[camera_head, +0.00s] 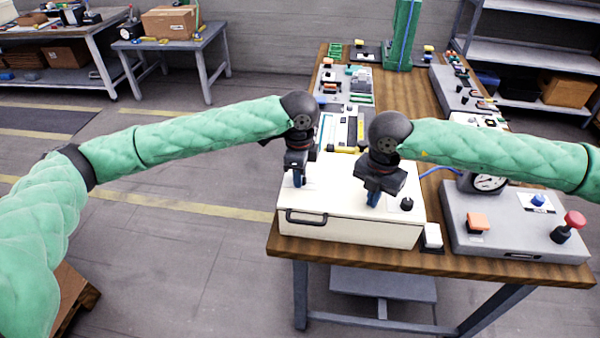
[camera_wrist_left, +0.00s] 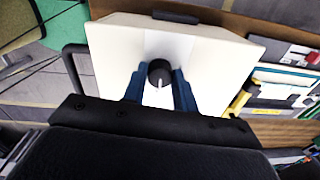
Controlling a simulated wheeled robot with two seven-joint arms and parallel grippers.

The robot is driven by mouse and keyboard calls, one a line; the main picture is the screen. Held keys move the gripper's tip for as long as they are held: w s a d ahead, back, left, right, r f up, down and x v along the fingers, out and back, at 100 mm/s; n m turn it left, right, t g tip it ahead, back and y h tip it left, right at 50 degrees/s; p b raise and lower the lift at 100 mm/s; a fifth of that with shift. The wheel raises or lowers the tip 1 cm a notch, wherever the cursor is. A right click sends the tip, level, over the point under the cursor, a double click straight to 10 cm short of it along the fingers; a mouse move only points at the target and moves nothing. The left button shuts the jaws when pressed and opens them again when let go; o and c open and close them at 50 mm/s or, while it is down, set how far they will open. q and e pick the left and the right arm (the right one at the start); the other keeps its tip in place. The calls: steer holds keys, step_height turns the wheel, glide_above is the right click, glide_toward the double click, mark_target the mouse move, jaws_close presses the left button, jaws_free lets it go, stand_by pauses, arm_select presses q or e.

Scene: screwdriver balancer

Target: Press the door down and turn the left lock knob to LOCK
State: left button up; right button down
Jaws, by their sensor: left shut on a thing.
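The white box (camera_head: 345,228) with its door on top stands at the near end of the wooden bench; the door looks down, though any gap is too small to tell. The left lock knob is hidden in the head view behind my left gripper (camera_head: 298,182). In the left wrist view, the black knob (camera_wrist_left: 160,73) with a pale pointer line sits between the blue fingers of my left gripper (camera_wrist_left: 160,92), which is shut on it. My right gripper (camera_head: 373,200) points down at the door's right part, beside the right knob (camera_head: 407,203). Its finger gap and contact are unclear.
A black handle (camera_head: 306,217) is on the box's front. A white switch (camera_head: 432,236) stands right of the box, then a grey panel (camera_head: 490,240) with a gauge and red-topped lever (camera_head: 574,220). Other devices line the bench behind. The floor at left is open.

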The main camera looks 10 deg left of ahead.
arm_select(q)
steer(key=shift+m, duration=0.6)
steer(key=o, duration=1)
steer(key=shift+r, duration=0.1)
steer(key=r, duration=1.1)
steer(key=shift+s+a+r, duration=0.15)
steer(key=shift+s+r, duration=0.1)
steer(key=shift+r, duration=0.15)
steer(key=shift+r, duration=0.2)
arm_select(e)
steer(key=shift+r, duration=3.5)
